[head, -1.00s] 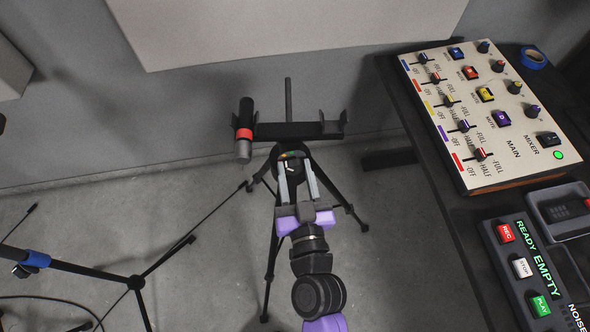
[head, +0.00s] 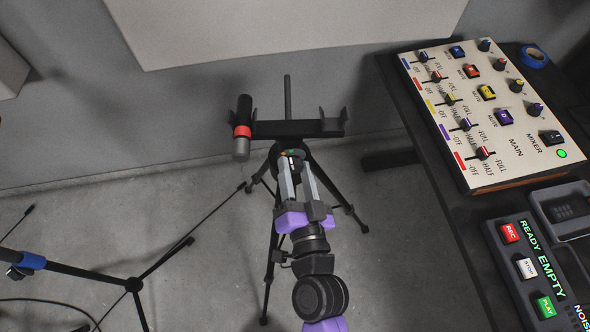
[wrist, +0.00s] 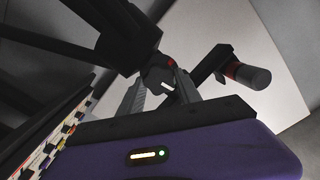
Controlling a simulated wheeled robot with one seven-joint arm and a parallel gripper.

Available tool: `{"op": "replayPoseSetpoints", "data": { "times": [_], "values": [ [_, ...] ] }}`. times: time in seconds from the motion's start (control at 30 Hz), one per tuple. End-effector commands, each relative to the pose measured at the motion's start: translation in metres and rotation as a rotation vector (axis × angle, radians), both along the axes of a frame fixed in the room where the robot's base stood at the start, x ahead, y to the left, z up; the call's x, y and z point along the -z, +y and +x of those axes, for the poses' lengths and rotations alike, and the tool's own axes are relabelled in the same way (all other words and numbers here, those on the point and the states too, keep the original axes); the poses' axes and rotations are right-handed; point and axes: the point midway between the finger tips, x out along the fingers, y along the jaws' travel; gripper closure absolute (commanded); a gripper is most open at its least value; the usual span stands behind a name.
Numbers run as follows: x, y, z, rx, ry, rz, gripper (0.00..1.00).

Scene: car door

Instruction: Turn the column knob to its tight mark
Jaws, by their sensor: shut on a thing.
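The column knob (wrist: 158,80) is a dark faceted piece with a white line on it, between my gripper's fingers in the wrist view. A red mark shows on the column beside it, and the white line is apart from that mark. In the head view the knob sits on the black stand (head: 290,129) below its crossbar, mostly hidden by the fingers; small green and orange marks show there. My gripper (head: 295,160) is shut on the knob; its fingertips also show in the wrist view (wrist: 160,88).
A microphone with a red band (head: 242,130) hangs at the crossbar's left end. A tripod with a blue clamp (head: 33,261) stands at lower left. A mixer (head: 490,110) and a recorder panel (head: 530,260) lie on the dark table at right.

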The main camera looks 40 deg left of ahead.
Motion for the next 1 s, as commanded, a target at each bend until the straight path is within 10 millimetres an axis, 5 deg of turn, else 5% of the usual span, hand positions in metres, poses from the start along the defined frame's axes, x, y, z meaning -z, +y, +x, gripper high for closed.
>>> {"op": "replayPoseSetpoints", "data": {
  "times": [0.87,0.9,1.0],
  "values": [
    [0.0004,-0.0008,0.0006,0.001,0.139,0.118,1.0],
    [0.0003,-0.0008,0.0006,0.001,0.138,0.118,0.58],
    [0.0004,-0.0008,0.0006,0.001,0.139,0.118,0.38]
  ]
}}
